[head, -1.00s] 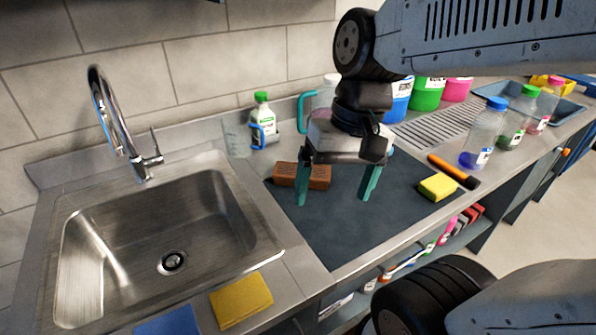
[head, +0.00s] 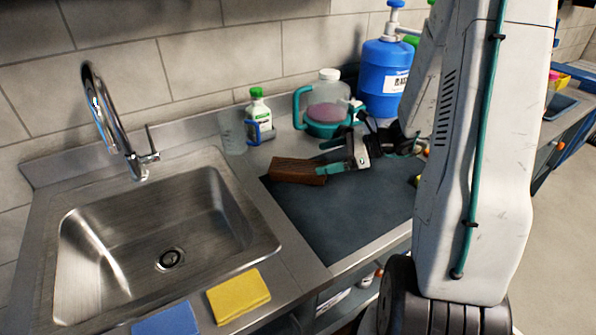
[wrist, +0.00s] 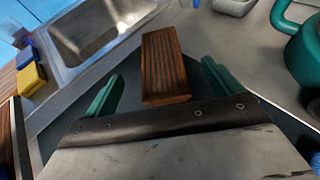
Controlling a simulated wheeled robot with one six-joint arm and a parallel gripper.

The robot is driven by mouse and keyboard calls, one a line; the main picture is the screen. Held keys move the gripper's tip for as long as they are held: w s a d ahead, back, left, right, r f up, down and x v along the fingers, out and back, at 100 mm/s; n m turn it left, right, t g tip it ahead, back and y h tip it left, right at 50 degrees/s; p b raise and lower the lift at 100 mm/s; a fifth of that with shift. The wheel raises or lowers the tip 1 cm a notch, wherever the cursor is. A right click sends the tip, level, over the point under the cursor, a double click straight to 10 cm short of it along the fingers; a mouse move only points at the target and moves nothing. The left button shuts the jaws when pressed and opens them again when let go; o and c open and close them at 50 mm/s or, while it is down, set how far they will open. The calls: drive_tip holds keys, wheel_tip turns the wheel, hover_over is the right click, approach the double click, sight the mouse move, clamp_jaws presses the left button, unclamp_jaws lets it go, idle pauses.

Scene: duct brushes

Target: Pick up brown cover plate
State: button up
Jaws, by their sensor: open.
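The brown cover plate (head: 290,172) is a ribbed, rectangular brown block on the dark mat, near the mat's back left corner beside the sink. In the wrist view the brown plate (wrist: 165,65) lies lengthwise between the two teal fingers, with a gap on each side. My gripper (head: 320,158) is open at the plate's right end, its fingers pointing left toward it. The wrist view also shows my gripper (wrist: 163,70) with nothing held. I cannot tell exactly how high the fingertips are above the mat.
The steel sink (head: 265,243) is left of the mat (head: 340,215). Behind stand a green-capped bottle (head: 259,118), a clear cup (head: 231,132), a teal-handled jug (head: 325,105) and a blue pump container (head: 383,80). A yellow sponge (head: 238,296) lies in front.

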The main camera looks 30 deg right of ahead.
sight(298, 167)
drive_tip(key=x, duration=0.7)
drive_tip(key=shift+w+f, duration=0.1)
drive_tip(key=shift+f, duration=0.4)
drive_tip(key=c, duration=1.2)
